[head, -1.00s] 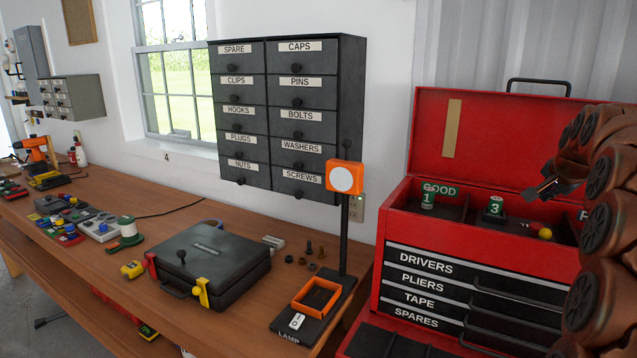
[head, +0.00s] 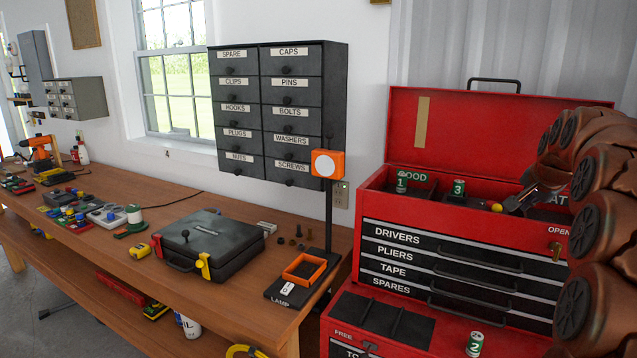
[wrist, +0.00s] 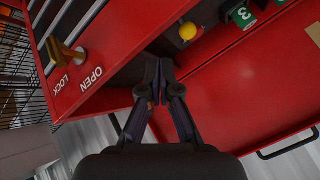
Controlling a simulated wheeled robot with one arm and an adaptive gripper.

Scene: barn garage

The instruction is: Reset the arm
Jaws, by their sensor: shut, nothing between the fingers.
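My gripper (head: 521,203) is at the right in the head view, by the open top compartment of the red tool chest (head: 352,252). Its fingers are shut and empty. In the wrist view my gripper (wrist: 158,72) is seen over the chest's top tray. My copper-brown arm fills the right edge of the head view and hides part of the chest. Green cans marked 1 (head: 402,182) and 3 (head: 458,188) stand in the top compartment.
The raised red lid (head: 480,130) stands behind the compartment. A brass knob (head: 556,248) sits on the chest front by OPEN. Another can, marked 2 (head: 475,343), stands on the lower chest. The workbench (head: 130,252) at left holds a black case (head: 212,242) and a lamp (head: 327,164).

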